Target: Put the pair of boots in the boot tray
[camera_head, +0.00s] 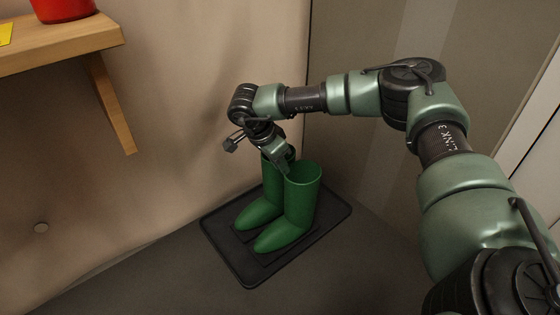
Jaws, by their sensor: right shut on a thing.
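The pair of green boots (298,205) stands upright over the dark boot tray (337,221), toes toward the lower left. Whether the soles touch the tray floor I cannot tell. The tray lies on the floor in the corner, with its rim showing around the boots. My right gripper (285,168) reaches down from above and is shut on the boots at the top of their shafts, between the two openings. Its fingertips are partly hidden by the near boot. My left gripper is out of view.
A wooden shelf (60,45) with a bracket (112,105) is on the wall at upper left, holding a red container (63,8) and a yellow item (5,34). Walls stand close behind the tray. The grey floor in front is clear.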

